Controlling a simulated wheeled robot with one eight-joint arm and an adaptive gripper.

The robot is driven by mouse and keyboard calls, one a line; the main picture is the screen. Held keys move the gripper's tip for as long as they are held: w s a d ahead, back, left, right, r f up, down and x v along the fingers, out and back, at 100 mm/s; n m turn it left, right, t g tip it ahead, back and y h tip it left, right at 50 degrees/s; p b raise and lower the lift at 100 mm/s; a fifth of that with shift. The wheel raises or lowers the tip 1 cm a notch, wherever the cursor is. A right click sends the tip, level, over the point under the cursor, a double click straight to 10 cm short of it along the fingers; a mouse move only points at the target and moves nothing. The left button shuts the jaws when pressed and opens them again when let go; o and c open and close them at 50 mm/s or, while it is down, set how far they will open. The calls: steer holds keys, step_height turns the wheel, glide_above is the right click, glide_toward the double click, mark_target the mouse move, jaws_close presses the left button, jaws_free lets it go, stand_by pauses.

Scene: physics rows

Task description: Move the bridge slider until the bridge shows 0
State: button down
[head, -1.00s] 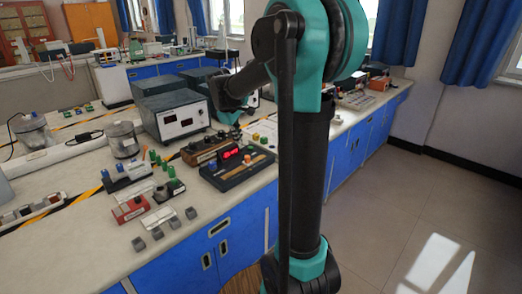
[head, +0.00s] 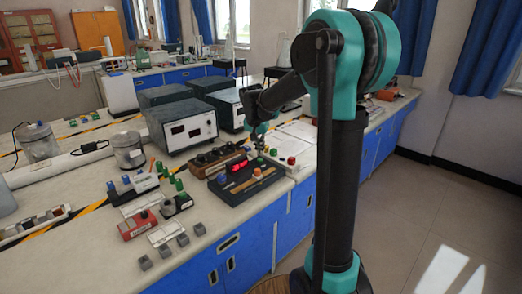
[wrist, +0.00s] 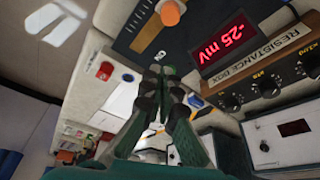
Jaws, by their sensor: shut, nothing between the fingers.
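The bridge is a dark board (head: 219,184) on the bench, with a wooden strip along it. Its slider has an orange knob (head: 257,172), which also shows at the top of the wrist view (wrist: 170,13). The bridge's red display (wrist: 228,43) reads -25 mV in the wrist view; it is too small to read in the head view (head: 239,166). My gripper (head: 259,151) is just beyond the board's back right part in the head view. In the wrist view its fingers (wrist: 178,78) are together and empty, apart from the knob.
A wooden resistance box (wrist: 275,60) stands close beside the bridge. A white-fronted meter (head: 190,130) is behind it. Small terminals, a red box (head: 137,225) and grey blocks (head: 183,240) lie to the left. Papers (head: 297,131) lie farther back on the right.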

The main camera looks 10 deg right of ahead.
mark_target(257, 173)
steer(key=x, duration=0.7)
steer(key=shift+w+f, duration=0.15)
steer(key=shift+f, duration=0.1)
steer(key=shift+s+a, duration=0.3)
steer(key=shift+s, duration=0.3)
steer(key=shift+s+a, duration=0.3)
steer(key=shift+s, duration=0.25)
steer(key=shift+s+a, duration=0.35)
steer(key=shift+s, duration=0.35)
steer(key=shift+s+a, duration=0.4)
steer(key=shift+s, duration=0.1)
